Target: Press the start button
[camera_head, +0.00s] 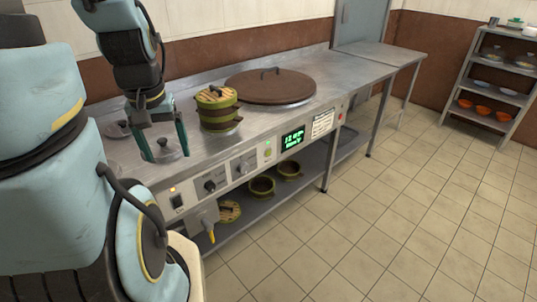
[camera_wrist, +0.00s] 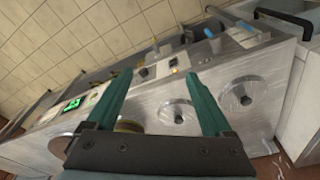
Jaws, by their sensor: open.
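The control panel (camera_head: 223,178) runs along the front of the steel counter. It carries a lit switch (camera_head: 177,201) at left, two dark knobs, a small greenish button (camera_head: 267,153), a green display (camera_head: 292,138) and a small red button (camera_head: 341,115) at the right end. Which one is the start button cannot be read. In the wrist view, the display (camera_wrist: 72,104) is left of my gripper (camera_wrist: 157,74).
A bamboo steamer (camera_head: 218,112) and a wide brown lid (camera_head: 270,86) stand on the counter to the right of my gripper. More pots (camera_head: 262,187) sit on the shelf below. A rack (camera_head: 492,85) with bowls stands at far right. The tiled floor in front is clear.

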